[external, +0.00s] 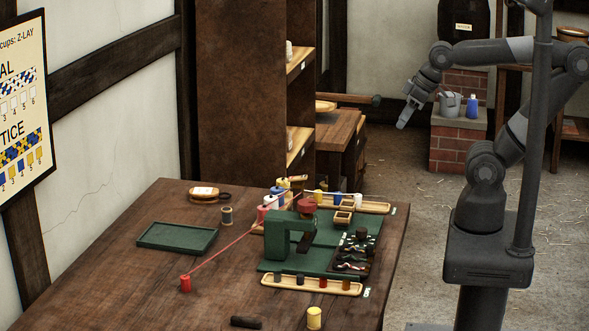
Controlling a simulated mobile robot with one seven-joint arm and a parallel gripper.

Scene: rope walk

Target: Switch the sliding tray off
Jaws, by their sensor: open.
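My gripper (404,117) is open and empty, held up in the air to the right of the table and well away from it, pointing down. On the table's right part stands a green machine (277,241) with an overhanging arm, on a green base. A dark tray (350,268) with several small dark and light pieces lies on the base to its right. A flat green tray (150,240) lies on the left, empty. I cannot tell which one is the sliding tray. No switch can be made out at this size.
The wooden table (130,290) also bears several spools, a red one (185,284) tied to a red cord, a yellow cylinder (314,319) and wooden racks (290,283). A brick block (457,147) with a bucket (450,104) and blue bottle (471,107) stands behind my gripper.

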